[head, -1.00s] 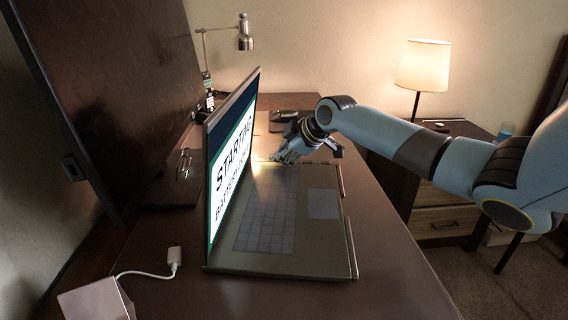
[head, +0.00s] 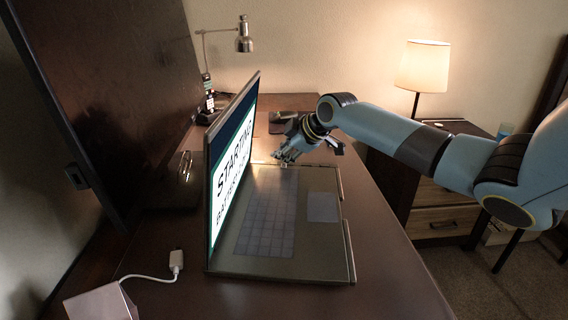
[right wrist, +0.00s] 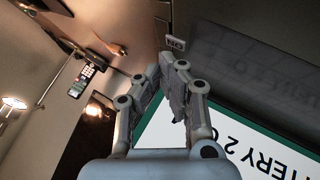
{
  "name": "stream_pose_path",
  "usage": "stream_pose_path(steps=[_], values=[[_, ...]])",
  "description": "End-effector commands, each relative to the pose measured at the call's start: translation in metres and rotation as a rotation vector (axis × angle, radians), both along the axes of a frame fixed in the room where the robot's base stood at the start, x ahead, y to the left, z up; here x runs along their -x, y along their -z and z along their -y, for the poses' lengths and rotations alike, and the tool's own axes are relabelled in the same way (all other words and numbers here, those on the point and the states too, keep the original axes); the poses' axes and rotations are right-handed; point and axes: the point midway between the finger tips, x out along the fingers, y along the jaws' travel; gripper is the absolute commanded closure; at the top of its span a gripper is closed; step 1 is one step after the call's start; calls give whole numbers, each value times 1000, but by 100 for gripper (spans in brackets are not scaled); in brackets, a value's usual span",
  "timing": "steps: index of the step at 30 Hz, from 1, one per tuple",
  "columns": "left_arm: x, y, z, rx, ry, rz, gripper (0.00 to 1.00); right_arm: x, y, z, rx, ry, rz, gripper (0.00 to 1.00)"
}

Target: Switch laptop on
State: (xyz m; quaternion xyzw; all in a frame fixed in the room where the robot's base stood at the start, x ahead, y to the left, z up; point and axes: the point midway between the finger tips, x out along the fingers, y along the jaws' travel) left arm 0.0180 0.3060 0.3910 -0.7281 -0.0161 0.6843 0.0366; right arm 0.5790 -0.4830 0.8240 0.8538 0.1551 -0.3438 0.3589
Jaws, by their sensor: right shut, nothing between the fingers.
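The laptop (head: 310,245) stands open on the desk, its keyboard facing right. Its lit screen (head: 232,160) shows "STARTING" and a line about the battery, partly cut by the angle. My right gripper (head: 281,158) is at the far end of the keyboard deck, close to the screen's far edge. In the right wrist view its fingers (right wrist: 162,68) are shut and empty, beside the lit screen (right wrist: 255,150). Whether the fingertips touch the laptop is unclear. My left gripper is out of view.
A large dark monitor (head: 95,90) stands at the left. A white cable plug (head: 176,262) and a pale box (head: 100,303) lie at the front left. A metal desk lamp (head: 244,42) stands behind. A lit table lamp (head: 423,66) stands on a nightstand. The desk right of the laptop is clear.

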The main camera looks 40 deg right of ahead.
Motion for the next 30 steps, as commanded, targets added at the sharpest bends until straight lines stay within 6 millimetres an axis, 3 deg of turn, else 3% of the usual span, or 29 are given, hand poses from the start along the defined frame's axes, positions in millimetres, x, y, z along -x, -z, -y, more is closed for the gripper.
stream_pose_path(steps=[8,22,30], values=[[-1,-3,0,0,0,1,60,-1,-5,0,-1,-1,2,100],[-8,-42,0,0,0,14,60,-1,-50,0,0,0,3,100],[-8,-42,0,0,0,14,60,0,-50,0,0,0,1,100]])
